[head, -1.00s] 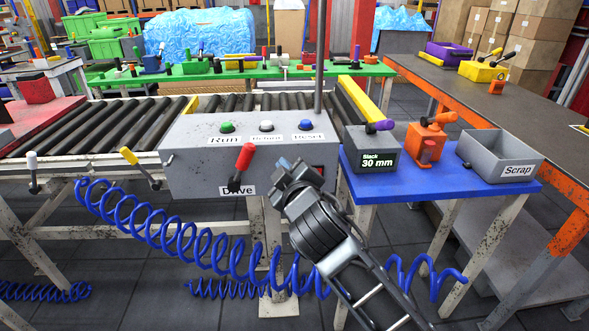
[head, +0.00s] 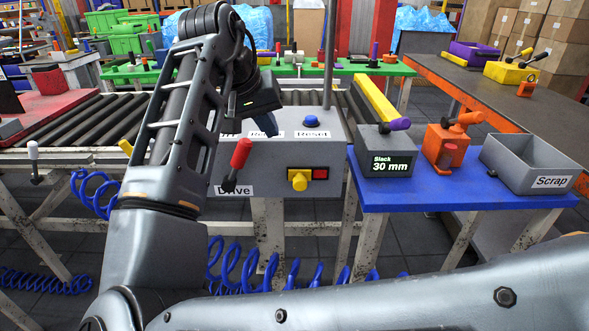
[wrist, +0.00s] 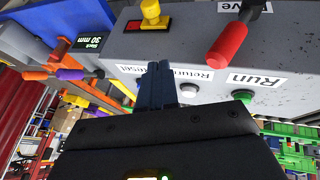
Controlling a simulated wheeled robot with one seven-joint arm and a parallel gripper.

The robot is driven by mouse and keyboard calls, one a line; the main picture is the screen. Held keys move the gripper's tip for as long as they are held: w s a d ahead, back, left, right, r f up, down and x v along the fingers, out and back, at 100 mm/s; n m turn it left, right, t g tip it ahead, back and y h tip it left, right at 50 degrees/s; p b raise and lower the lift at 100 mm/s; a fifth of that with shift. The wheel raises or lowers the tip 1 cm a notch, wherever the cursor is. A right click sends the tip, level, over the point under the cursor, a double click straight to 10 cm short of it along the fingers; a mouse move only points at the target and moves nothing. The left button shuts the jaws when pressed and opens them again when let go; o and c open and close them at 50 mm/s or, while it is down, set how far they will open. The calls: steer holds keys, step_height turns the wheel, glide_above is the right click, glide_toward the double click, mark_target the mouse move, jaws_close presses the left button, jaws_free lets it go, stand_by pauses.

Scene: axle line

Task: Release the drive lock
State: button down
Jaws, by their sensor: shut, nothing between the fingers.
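The grey control box (head: 268,152) carries a red-handled lever (head: 240,155) above a label reading Drive. The lever also shows in the wrist view (wrist: 228,45). Right of it on the box front is a yellow knob (head: 298,180) beside a red panel (head: 320,173); the knob also shows in the wrist view (wrist: 151,13). My gripper (head: 268,124) is over the box's sloped top, left of the blue button (head: 311,120). In the wrist view its dark fingers (wrist: 155,82) are together and empty, over the Return and Reset labels. I cannot tell whether they touch the box.
The white button (wrist: 188,90) and green button (wrist: 240,96) are close to my fingers. A blue table (head: 450,197) at the right holds a display box reading Slack 30 mm (head: 386,148), an orange device (head: 447,143) and a Scrap bin (head: 530,160). Rollers (head: 75,125) lie left.

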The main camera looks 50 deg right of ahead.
steer(key=shift+w+a+r+y, duration=0.1)
steer(key=shift+a+y, duration=0.25)
steer(key=shift+a, duration=0.2)
steer(key=shift+w+a+r+y, duration=0.1)
steer(key=shift+a+y, duration=0.25)
steer(key=shift+a, duration=0.15)
glide_toward(294, 179)
step_height(294, 179, down, 3)
steer(key=w, duration=0.2)
steer(key=shift+s+d+f+p, duration=0.45)
steer(key=shift+s+d+f, duration=0.45)
steer(key=shift+d+f, duration=0.25)
